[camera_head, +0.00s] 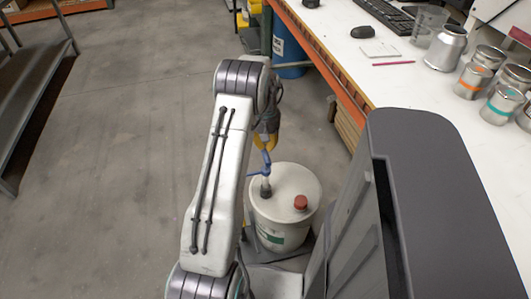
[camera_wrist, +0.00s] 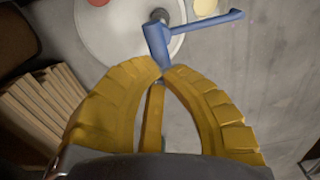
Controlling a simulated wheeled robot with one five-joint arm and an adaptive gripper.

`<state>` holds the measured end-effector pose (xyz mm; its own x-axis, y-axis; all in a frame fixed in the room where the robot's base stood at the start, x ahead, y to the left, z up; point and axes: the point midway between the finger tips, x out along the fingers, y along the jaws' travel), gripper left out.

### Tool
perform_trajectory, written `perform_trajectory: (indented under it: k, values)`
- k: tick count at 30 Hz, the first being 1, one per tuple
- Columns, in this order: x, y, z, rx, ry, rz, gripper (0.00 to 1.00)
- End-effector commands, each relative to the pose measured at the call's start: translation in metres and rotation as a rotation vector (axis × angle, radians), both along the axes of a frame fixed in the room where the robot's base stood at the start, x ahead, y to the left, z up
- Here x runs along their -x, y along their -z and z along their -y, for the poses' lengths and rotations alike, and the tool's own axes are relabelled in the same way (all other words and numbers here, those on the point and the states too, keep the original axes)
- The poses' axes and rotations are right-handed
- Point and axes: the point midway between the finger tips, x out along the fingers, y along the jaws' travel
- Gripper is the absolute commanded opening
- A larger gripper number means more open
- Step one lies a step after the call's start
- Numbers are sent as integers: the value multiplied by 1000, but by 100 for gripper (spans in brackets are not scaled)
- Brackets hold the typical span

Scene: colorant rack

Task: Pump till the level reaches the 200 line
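A white bucket (camera_head: 282,233) stands on the floor beside the bench, with a red cap (camera_head: 300,202) on its lid. A blue pump (camera_head: 254,174) rises from the lid. In the wrist view, the pump (camera_wrist: 157,40) extends a thin blue spout (camera_wrist: 205,24) to the right. My gripper (camera_head: 265,140) has yellow fingers. In the wrist view, its fingertips (camera_wrist: 163,71) come together around the near end of the blue pump. A clear beaker (camera_head: 428,25) stands on the bench; I cannot read any line or level on it.
The white bench (camera_head: 345,30) carries metal cans (camera_head: 446,48), a keyboard (camera_head: 385,15) and a pink pencil (camera_head: 393,64). A blue drum (camera_head: 290,55) stands under it. A cream object (camera_wrist: 206,7) is cut off at the wrist view's top. Open floor lies left of my arm.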

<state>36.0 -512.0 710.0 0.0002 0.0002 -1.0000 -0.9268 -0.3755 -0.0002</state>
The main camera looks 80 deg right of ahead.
Motion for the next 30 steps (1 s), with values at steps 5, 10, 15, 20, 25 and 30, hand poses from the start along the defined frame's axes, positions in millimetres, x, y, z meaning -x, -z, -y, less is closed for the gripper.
perform_trajectory:
  k: [5, 10, 15, 20, 25, 30]
  values:
    - [0, 0, 0, 0, 0, 0, 0]
    - [0, 2, 0, 0, 0, 0, 0]
    - [0, 10, 0, 0, 0, 0, 0]
    - [0, 20, 0, 0, 0, 0, 0]
    - [0, 30, 0, 0, 0, 0, 0]
    - [0, 41, 0, -1, 0, 0, 0]
